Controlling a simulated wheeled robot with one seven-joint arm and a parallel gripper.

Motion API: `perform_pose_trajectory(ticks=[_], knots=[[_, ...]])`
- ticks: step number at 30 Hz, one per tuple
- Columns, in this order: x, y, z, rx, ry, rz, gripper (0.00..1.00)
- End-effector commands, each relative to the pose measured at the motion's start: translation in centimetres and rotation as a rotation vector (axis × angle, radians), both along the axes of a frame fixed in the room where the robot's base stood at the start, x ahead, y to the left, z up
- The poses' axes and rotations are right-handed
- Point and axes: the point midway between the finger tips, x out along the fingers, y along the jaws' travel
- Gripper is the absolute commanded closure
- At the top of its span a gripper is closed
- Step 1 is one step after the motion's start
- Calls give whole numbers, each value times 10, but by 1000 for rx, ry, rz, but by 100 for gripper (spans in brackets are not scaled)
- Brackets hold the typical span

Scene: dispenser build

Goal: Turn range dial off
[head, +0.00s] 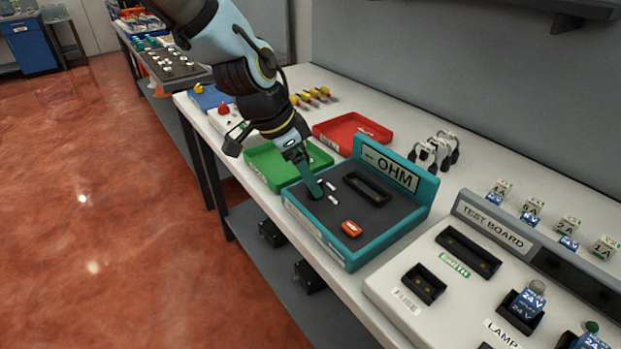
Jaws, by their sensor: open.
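The teal ohm meter (349,252) stands on the bench, with an upright "OHM" sign (391,168) at its back. Its dark face has a long slot (367,187), small white marks and an orange button-like part (351,228). My gripper (314,190) points down over the left part of this face, with its teal fingertips at or just above the surface beside the white marks. The range dial is not clearly visible; the fingers cover that spot. I cannot tell if they touch it. The gripper is open, though the gap between the fingers is hard to see.
A green tray (262,168) and a red tray (341,141) lie behind the meter. White-and-black clips (437,151) stand to its right. The white test board (406,308) with fuse and lamp sockets fills the front right. Open floor (110,230) lies left.

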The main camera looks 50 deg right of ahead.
Motion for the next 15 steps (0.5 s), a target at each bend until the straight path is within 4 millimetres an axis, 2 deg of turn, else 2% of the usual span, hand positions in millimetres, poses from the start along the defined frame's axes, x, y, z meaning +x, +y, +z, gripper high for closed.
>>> perform_pose_trajectory(ticks=[6, 15], knots=[[-4, -7, -20, 0, 1, 2, 27], [-5, -8, -23, -1, 0, 2, 27]])
